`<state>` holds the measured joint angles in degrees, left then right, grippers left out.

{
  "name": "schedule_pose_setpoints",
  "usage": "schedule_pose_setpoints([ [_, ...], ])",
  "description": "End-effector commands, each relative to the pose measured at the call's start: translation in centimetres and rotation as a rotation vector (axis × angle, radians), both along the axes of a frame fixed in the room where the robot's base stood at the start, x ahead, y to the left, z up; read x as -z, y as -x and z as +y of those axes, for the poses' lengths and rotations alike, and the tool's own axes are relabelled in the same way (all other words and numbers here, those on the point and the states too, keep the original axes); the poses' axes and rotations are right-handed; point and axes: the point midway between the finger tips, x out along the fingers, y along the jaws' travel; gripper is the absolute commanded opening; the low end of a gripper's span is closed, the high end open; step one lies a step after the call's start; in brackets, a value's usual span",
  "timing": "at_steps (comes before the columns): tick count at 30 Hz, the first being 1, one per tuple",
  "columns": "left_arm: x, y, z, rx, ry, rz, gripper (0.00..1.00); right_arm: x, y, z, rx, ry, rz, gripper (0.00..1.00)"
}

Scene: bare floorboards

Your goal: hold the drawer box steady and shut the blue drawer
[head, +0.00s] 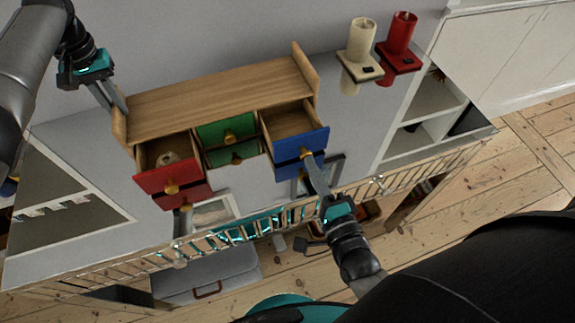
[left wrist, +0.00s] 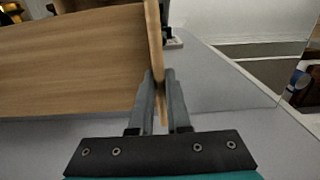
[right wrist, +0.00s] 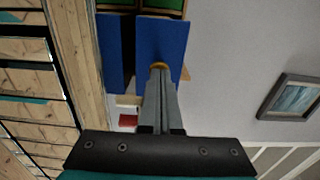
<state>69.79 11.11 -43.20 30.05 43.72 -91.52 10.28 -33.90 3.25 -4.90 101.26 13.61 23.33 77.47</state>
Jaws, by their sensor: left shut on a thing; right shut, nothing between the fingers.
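The drawer box (head: 215,90) has a wooden top with raised end panels. My left gripper (head: 122,110) is shut on the left end panel (left wrist: 153,40), one finger on each side. My right gripper (head: 309,160) is shut and empty, its tips at the knob of the blue front (right wrist: 160,40). The tips partly cover the yellow knob (right wrist: 160,65); I cannot tell whether they touch it.
The red drawer (head: 165,178) is also out and holds a small pale object (head: 167,158). The green drawers (head: 226,130) sit in the middle. A cream candle holder (head: 361,45) and a red one (head: 400,40) stand to the right. A metal railing (head: 240,232) runs in front.

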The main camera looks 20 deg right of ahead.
Motion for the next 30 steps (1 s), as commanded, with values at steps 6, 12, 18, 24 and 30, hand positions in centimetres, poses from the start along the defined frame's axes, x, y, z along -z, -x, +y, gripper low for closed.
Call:
schedule_pose_setpoints([
  [6,0.2,0.1,0.0,0.0,0.0,0.005,0.0,0.0,0.0,0.0,0.0,0.0,0.0,0.0],
  [12,0.2,0.1,0.0,0.0,0.0,0.005,0.0,-0.1,-2.1,0.0,0.001,0.0,-0.005,0.0],
  [18,0.2,0.1,0.0,0.001,0.0,0.005,0.0,-0.1,-6.0,0.0,0.0,0.001,-0.005,0.0],
  [24,0.2,0.1,0.0,0.001,0.0,0.005,0.0,-0.1,-9.3,0.1,0.0,0.001,-0.003,0.0],
  [30,0.2,0.1,0.0,0.002,0.0,0.005,0.0,0.0,-10.7,0.1,0.0,0.0,-0.001,0.0],
])
